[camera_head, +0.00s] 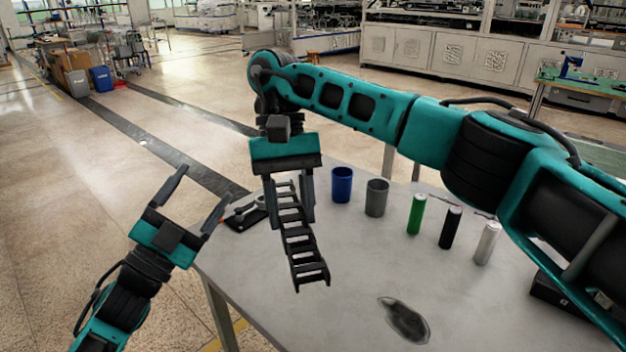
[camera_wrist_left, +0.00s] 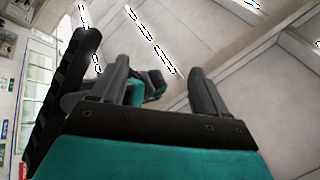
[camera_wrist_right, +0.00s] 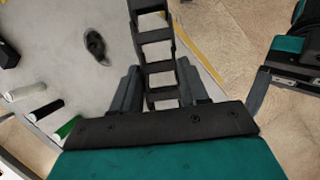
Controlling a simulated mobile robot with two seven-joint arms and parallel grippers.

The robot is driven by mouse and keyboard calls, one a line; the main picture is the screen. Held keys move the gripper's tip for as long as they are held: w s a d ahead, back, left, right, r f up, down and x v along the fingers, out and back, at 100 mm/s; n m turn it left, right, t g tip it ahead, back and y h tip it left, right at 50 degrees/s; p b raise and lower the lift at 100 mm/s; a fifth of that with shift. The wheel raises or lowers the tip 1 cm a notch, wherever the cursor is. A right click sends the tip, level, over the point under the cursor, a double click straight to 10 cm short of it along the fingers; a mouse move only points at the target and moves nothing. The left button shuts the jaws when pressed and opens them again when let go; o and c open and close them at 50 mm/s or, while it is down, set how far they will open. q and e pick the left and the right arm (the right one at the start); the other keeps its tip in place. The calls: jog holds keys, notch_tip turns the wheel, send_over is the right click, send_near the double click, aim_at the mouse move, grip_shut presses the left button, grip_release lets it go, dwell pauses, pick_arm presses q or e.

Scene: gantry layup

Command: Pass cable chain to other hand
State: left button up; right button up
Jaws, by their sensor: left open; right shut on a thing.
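The black cable chain (camera_head: 303,246) hangs down from my right gripper (camera_head: 289,200), which is shut on its upper part, above the near left edge of the table. In the right wrist view the chain (camera_wrist_right: 155,52) runs away between the fingers. My left gripper (camera_head: 205,184) is open and empty, left of the chain and apart from it, fingers pointing up. Part of it shows at the right of the right wrist view (camera_wrist_right: 292,50). In the left wrist view a dark ribbed bar (camera_wrist_left: 62,100) stands left of the fingers; I cannot tell whether it is the chain.
The grey table (camera_head: 345,290) holds a blue cup (camera_head: 342,186), a grey cup (camera_head: 376,198), green (camera_head: 416,214), black (camera_head: 450,228) and silver (camera_head: 487,243) cylinders, and a dark oval item (camera_head: 405,320). A small black-based item (camera_head: 246,214) lies behind the chain.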

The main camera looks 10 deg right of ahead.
pick_arm(q)
jog(key=s+d+r+m+g+h, duration=0.2)
jog(key=r+m+g+h, duration=0.4)
jog(key=m, duration=0.3)
jog(key=s+d+r+m+g+h, duration=0.1)
jog(key=d+r+m+g+h, duration=0.25)
jog(key=r+m+g, duration=0.45)
jog(key=s+d+r+m+g+y, duration=0.25)
jog(key=s+m+g, duration=0.5)
jog(key=m, duration=0.55)
jog(key=s+d+r+m+g+y, duration=0.2)
jog(key=s+r+m+g+y, duration=0.3)
jog(key=m+g, duration=0.6)
jog(key=s+d+f+m+t+y, duration=0.2)
jog(key=s+d+m+t+y, duration=0.15)
jog(key=s+d+m, duration=0.3)
jog(key=m+t+y, duration=0.7)
jog(key=t+y, duration=0.7)
jog(key=t, duration=0.1)
send_near(304, 242)
jog(key=shift+n, duration=0.25)
jog(key=x, duration=0.9)
